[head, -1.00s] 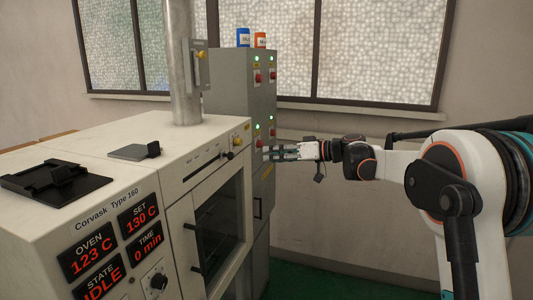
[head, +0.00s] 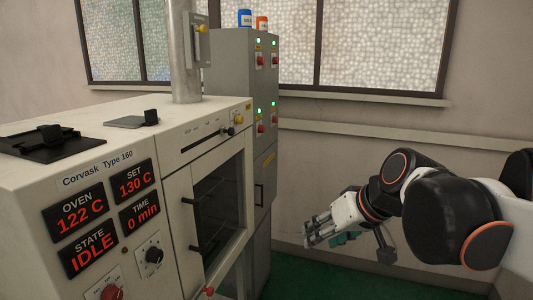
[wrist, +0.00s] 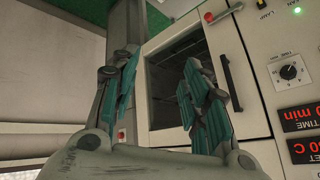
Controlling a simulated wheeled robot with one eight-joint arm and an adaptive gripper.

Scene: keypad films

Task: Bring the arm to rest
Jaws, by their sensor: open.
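My gripper (head: 318,234) is at the right of the oven in the head view, out in front of the wall and clear of everything. Its fingers point left toward the oven side and hold nothing. In the wrist view my gripper (wrist: 157,85) shows two teal-padded fingers standing well apart with an empty gap. The rest of my arm reaches in from the right edge of the head view.
The oven (head: 165,150), labelled Corvask Type 160, stands at the left; its displays read 122 C, set 130 C, 0 min, IDLE. A black tray (head: 50,146) and a grey plate (head: 125,122) lie on top. A grey cabinet (head: 240,75) with lit green lamps stands behind. Floor at the right is free.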

